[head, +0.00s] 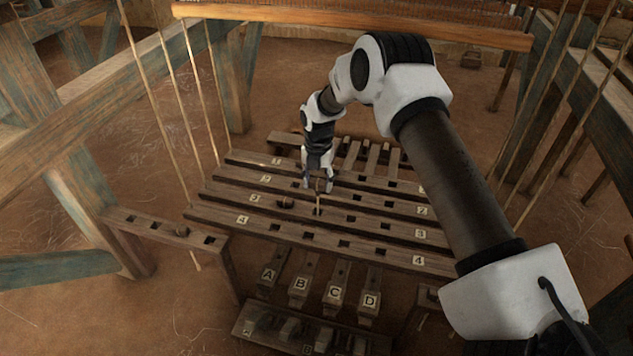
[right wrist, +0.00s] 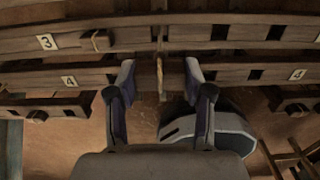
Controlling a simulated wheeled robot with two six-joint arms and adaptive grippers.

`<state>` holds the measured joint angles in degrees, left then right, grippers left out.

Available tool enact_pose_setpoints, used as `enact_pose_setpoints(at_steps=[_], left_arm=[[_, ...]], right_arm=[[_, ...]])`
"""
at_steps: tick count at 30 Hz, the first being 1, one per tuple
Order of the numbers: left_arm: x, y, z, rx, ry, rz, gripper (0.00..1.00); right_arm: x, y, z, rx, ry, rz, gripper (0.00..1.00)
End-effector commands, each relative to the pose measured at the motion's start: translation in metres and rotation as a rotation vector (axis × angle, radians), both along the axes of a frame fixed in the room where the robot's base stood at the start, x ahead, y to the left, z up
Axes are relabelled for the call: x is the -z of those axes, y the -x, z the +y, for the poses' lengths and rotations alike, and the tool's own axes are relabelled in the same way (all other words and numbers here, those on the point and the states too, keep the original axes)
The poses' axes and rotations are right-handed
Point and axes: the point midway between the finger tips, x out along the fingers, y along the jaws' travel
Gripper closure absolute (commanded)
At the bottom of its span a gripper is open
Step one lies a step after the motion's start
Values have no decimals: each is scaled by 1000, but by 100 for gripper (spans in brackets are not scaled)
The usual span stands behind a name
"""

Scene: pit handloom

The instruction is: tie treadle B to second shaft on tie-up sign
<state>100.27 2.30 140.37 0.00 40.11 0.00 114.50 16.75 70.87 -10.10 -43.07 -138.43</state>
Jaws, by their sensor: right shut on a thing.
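My right gripper (head: 318,182) reaches down over the numbered slotted bars, near bar 2 (head: 225,173). It is shut on a thin tan cord (head: 318,207), which hangs down by bar 3 (head: 208,191). In the right wrist view the cord (right wrist: 160,70) runs vertically between the fingers; its lower end is unclear. Treadle B (head: 300,290) is below the bars, between treadle A (head: 268,278) and treadle C (head: 334,295). I cannot tell whether the cord joins treadle B. No tie-up sign can be made out clearly. My left gripper is out of view.
Bar 4 (head: 300,236) lies nearest, before the treadles. A wooden toggle (head: 286,202) sits on bar 3. A slotted side rail (head: 165,229) stands at left. Slanting ropes (head: 160,110) and loom posts flank both sides. A dark low board (head: 290,342) lies below treadles.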

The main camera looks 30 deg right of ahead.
Motion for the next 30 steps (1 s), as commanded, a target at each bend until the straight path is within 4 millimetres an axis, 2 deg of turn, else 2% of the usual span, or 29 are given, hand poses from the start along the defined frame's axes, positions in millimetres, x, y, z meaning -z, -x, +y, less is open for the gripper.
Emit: enact_pose_setpoints(at_steps=[1,17,30], left_arm=[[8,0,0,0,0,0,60],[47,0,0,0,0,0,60],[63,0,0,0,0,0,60]], right_arm=[[9,0,0,0,0,0,75],[53,0,0,0,0,-1,75],[88,0,0,-1,1,1,75]])
